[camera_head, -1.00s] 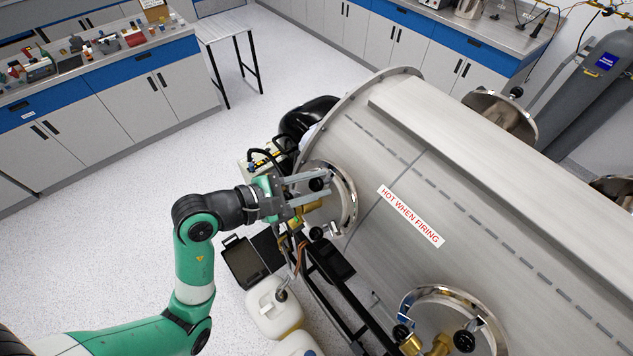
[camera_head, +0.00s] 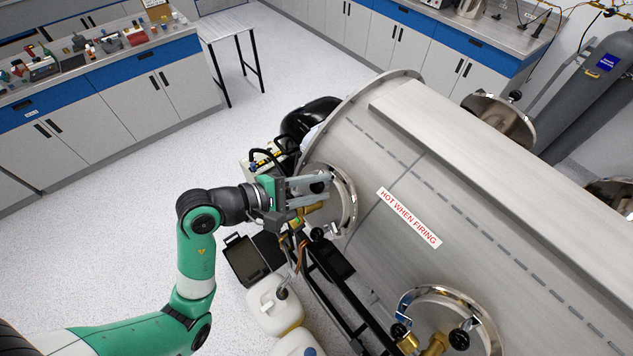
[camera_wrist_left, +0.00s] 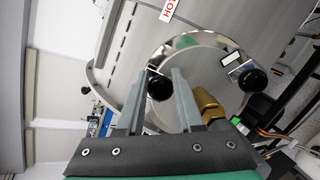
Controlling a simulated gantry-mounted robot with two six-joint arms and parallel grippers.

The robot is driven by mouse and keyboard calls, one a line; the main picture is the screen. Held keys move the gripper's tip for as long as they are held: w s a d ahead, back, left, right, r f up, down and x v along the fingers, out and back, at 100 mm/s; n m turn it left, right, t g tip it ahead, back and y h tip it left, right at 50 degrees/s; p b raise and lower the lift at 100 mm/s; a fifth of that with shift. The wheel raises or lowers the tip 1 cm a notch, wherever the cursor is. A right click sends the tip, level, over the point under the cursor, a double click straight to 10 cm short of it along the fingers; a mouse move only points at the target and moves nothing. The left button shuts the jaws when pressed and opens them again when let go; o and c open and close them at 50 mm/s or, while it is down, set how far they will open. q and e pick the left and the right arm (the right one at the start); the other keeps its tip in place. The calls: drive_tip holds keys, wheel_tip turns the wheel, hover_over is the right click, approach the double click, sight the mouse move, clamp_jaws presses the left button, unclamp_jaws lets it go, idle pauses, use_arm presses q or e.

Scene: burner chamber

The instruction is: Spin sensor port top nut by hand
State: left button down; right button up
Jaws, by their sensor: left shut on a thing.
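The sensor port (camera_head: 349,207) is a shiny round flange on the left end of the steel chamber. Its top nut, a black round knob (camera_head: 316,187), sits between the two grey fingers of my left gripper (camera_head: 323,188). In the left wrist view the knob (camera_wrist_left: 158,88) shows between the fingertips (camera_wrist_left: 164,80), and the gripper is shut on it. A second black knob (camera_head: 317,234) is lower on the same port; it also shows at the right in the left wrist view (camera_wrist_left: 252,80). A brass fitting (camera_wrist_left: 208,103) is close beside the fingers. My right gripper is out of view.
The chamber (camera_head: 480,220) bears a "HOT WHEN FIRING" label (camera_head: 408,217). Another port (camera_head: 450,295) with black knobs is at the lower right. A black frame rail (camera_head: 335,290), wires and jugs (camera_head: 275,305) lie below the gripper. The floor at left is open.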

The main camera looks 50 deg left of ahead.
use_arm(q)
drive_tip(key=m, duration=0.2)
drive_tip(key=m+g+p, duration=0.1)
drive_tip(key=m, duration=0.2)
drive_tip(key=shift+s+d+f+m, duration=0.1)
drive_tip(key=shift+f+m, duration=0.05)
drive_tip(key=shift+m, duration=0.15)
drive_tip(key=m, duration=0.2)
drive_tip(key=m+g, duration=0.1)
drive_tip(key=m, duration=0.2)
drive_tip(key=shift+f+m, duration=0.2)
drive_tip(key=shift+m, duration=0.1)
drive_tip(key=shift+s, duration=0.1)
drive_tip(key=c, duration=0.5)
unclamp_jaws()
drive_tip(key=shift+c, duration=0.2)
